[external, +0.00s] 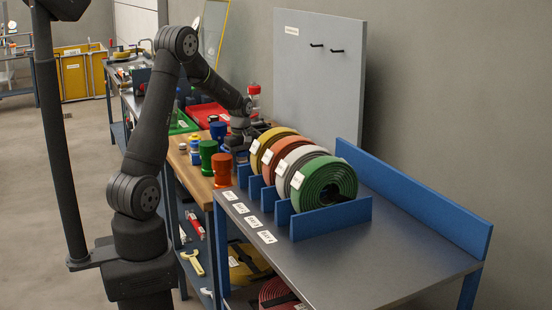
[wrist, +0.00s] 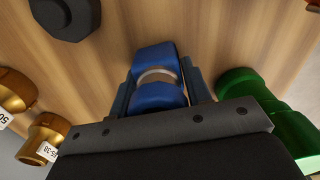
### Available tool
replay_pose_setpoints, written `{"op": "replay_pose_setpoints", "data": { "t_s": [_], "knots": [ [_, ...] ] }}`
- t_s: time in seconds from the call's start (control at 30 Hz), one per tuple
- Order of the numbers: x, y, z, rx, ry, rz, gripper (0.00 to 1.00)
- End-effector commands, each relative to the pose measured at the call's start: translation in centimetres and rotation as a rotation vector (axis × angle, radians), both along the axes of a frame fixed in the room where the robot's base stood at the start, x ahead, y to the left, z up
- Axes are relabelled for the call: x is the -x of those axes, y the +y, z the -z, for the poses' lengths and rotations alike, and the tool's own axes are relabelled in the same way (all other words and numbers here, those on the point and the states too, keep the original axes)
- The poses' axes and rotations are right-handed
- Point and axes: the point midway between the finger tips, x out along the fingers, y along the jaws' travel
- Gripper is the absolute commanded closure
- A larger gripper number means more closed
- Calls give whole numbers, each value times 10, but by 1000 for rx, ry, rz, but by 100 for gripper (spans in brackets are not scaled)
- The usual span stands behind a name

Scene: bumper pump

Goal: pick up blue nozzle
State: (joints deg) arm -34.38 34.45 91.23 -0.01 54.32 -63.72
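The blue nozzle (wrist: 158,78), with a pale ring around its middle, is on the wooden bench top (wrist: 225,35) in the wrist view. My gripper (wrist: 157,80) has one finger on each side of it, both very close to its sides. I cannot tell whether the fingers press on it. The near end of the nozzle is partly hidden by the gripper body. In the external view my gripper (external: 243,138) is low over the bench behind the hose rack, and the nozzle between the fingers is not clearly visible there.
A green fitting (wrist: 270,110) is close on the right in the wrist view. Brass fittings (wrist: 42,138) are at left and a dark fitting (wrist: 68,14) at upper left. In the external view coiled hoses (external: 324,184) stand close to the gripper, with an orange-red fitting (external: 222,172) nearby.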

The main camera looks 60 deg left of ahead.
Motion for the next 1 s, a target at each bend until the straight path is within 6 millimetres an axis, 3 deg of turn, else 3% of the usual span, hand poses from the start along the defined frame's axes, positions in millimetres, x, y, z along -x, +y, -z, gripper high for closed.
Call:
{"op": "replay_pose_setpoints", "data": {
  "t_s": [0.03,0.13,0.17,0.53,0.77,1.0],
  "knots": [
    [0,0,0,0,0,0,66],
    [0,0,0,0,0,0,86],
    [0,0,0,0,-1,0,88],
    [-1,0,-8,-1,-3,0,88],
    [-1,1,-44,-4,-6,0,88],
    [-3,-56,-75,-3,-4,6,88]
  ]
}}
